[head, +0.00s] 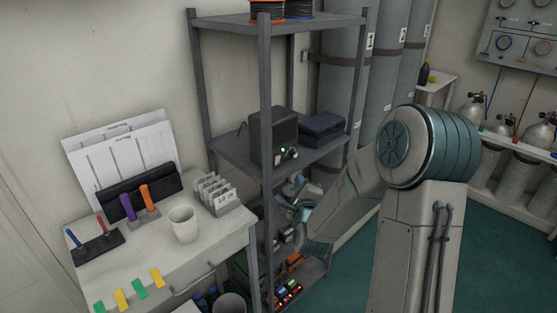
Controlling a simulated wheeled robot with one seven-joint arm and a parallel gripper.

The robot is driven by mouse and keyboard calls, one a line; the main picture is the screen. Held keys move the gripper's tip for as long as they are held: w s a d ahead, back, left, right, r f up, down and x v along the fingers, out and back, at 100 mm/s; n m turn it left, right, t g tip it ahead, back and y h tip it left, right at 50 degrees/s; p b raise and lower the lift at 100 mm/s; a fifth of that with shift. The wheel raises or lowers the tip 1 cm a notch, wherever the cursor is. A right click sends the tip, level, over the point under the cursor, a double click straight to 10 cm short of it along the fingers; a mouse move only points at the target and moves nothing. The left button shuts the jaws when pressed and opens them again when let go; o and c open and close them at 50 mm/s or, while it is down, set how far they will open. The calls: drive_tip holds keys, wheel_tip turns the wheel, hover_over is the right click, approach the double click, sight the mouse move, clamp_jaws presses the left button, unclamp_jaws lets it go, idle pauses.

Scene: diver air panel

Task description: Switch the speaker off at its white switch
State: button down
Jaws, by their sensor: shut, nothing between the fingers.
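The speaker (267,137) is a dark box on the middle shelf of the grey rack. Its front has a small green light and a small pale part (292,153) low on the right, likely the white switch. Which way the switch is set is too small to tell. My gripper (295,188) appears below that shelf, in front of the rack and lower than the speaker's front. It is shut and empty, apart from the switch. Its fingertips are small and hard to make out against the cluttered lower shelf.
A dark blue case (323,127) sits right of the speaker. A white desk (205,245) with a white cup (184,223) and card holder (216,193) is at left. Grey cylinders (345,65) stand behind.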

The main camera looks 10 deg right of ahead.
sight(278, 161)
drive_tip(key=d+m+h, duration=0.1)
drive_tip(key=m, duration=0.1)
drive_tip(key=d+m+t+h, duration=0.1)
drive_tip(key=m, duration=0.2)
drive_tip(key=shift+d+t, duration=0.1)
drive_tip(key=shift+t, duration=0.2)
drive_tip(key=shift+w+a+r+p, duration=0.2)
drive_tip(key=shift+w+a, duration=0.65)
drive_tip(key=shift+w, duration=0.3)
drive_tip(key=shift+w+a+r+p, duration=0.1)
drive_tip(key=shift+w+a+r, duration=0.1)
drive_tip(key=shift+w+a, duration=0.85)
drive_tip(key=shift+w+a+r+p, duration=0.2)
drive_tip(key=shift+w+a, duration=0.5)
drive_tip(key=shift+w, duration=0.6)
